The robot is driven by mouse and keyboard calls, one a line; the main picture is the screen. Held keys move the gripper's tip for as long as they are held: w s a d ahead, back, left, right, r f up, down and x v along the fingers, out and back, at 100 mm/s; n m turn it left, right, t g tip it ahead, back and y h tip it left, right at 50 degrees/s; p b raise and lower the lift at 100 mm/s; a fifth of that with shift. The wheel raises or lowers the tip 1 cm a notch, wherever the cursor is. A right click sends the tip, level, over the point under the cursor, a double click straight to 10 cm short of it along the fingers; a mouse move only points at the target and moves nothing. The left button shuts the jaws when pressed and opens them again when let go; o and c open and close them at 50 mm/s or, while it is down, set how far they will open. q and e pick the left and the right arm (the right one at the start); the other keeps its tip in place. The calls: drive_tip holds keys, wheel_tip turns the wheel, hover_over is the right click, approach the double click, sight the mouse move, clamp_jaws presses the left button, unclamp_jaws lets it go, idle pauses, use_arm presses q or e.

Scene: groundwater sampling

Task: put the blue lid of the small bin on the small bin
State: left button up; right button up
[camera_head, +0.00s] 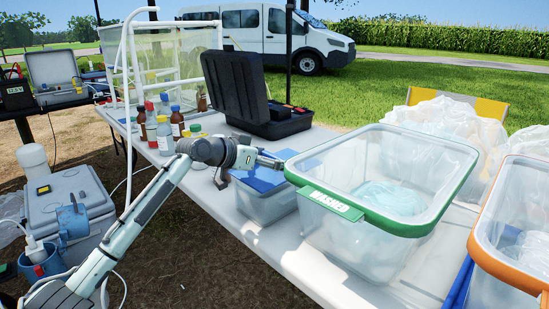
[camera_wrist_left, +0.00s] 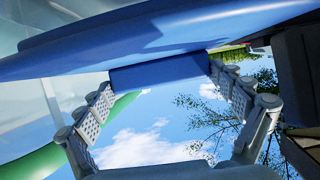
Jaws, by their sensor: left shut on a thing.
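The small bin (camera_head: 268,207) is a clear box on the white table, left of the green-rimmed bin. Its blue lid (camera_head: 260,181) lies over the bin's top in the head view; my gripper hides part of it, and I cannot tell whether it rests on the rim all round. My left gripper (camera_head: 276,161) is above the lid. In the left wrist view the lid's blue underside or edge (camera_wrist_left: 190,30) fills the top, and my left gripper (camera_wrist_left: 163,74) is shut on a blue part of it. My right gripper is not in view.
A large clear bin with a green rim (camera_head: 408,224) stands close on the right. An orange-rimmed bin (camera_head: 490,256) is beyond it. An open black case (camera_head: 275,122) stands behind, and several bottles (camera_head: 164,138) stand to the left.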

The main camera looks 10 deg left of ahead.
use_arm(q)
drive_tip(key=shift+f+b, duration=0.5)
drive_tip(key=shift+f, duration=0.7)
drive_tip(key=o, duration=0.8)
drive_tip(key=shift+o, duration=0.2)
drive_tip(key=v, duration=1.2)
drive_tip(key=shift+s, duration=0.1)
